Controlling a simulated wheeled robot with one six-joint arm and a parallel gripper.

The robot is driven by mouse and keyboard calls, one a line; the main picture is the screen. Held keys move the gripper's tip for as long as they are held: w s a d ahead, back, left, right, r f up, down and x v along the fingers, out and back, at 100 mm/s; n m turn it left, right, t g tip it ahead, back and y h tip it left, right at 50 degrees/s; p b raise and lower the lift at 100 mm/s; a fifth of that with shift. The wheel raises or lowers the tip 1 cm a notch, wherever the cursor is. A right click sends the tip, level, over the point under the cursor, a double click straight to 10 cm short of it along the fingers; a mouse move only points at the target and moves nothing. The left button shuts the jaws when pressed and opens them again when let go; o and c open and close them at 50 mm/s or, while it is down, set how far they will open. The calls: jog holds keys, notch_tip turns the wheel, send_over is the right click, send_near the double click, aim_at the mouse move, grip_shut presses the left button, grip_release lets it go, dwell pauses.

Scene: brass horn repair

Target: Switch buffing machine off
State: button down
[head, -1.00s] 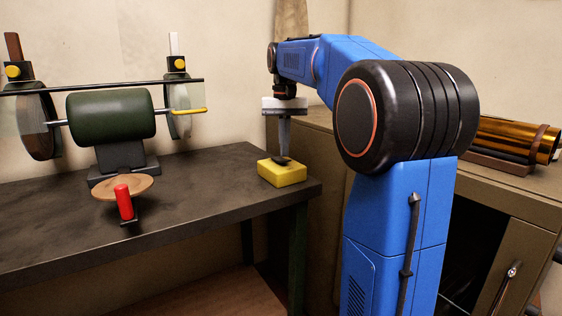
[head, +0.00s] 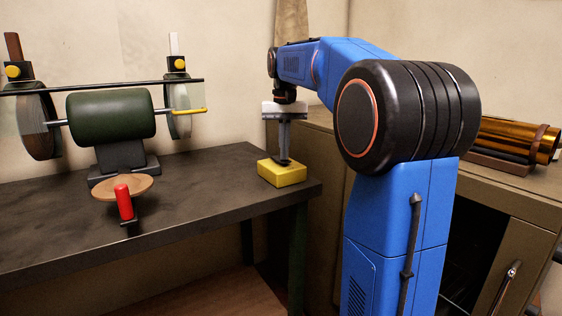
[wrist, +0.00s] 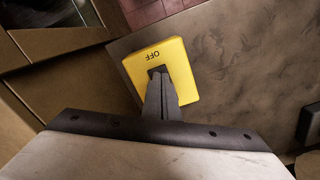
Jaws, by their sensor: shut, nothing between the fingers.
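The buffing machine (head: 112,115) has a dark green motor and a wheel on each side. It stands on the dark bench at the left; I cannot tell whether its wheels turn. A yellow switch box (head: 282,174) sits at the bench's right end. In the wrist view the yellow box (wrist: 180,68) shows the word OFF on its top, by the far end. My gripper (head: 284,161) points down, shut and empty, with its fingertips at the box's dark switch. In the wrist view the fingertips (wrist: 157,74) cover most of that switch, so its position is hidden.
A red-handled tool (head: 124,203) and a round brown disc (head: 122,187) are in front of the machine. The bench top (head: 210,180) is clear between machine and box. A brown cabinet (head: 535,205) with a brass cylinder (head: 515,138) on top stands at the right.

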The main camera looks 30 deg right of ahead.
notch_tip(320, 180, up, 7)
dwell(1.3)
jog(key=shift+f, duration=0.1)
jog(key=s+a+f+n+t, duration=0.1)
jog(key=s+a+f+n, duration=0.1)
jog(key=s+a+f, duration=0.5)
jog(key=s+a+f+n+t, duration=0.1)
jog(key=s+a+f, duration=0.3)
jog(key=s, duration=0.4)
jog(key=s+a+f+n+t, duration=0.1)
jog(key=s+a+f, duration=0.1)
jog(key=s+f, duration=0.5)
jog(key=s+a+f+n+t, duration=0.1)
jog(key=s+a+f+n, duration=0.1)
jog(key=s+f, duration=0.5)
notch_tip(320, 180, down, 4)
jog(key=shift+s+a+r+t, duration=0.15)
jog(key=shift+s+a+t, duration=0.2)
jog(key=shift+a, duration=0.4)
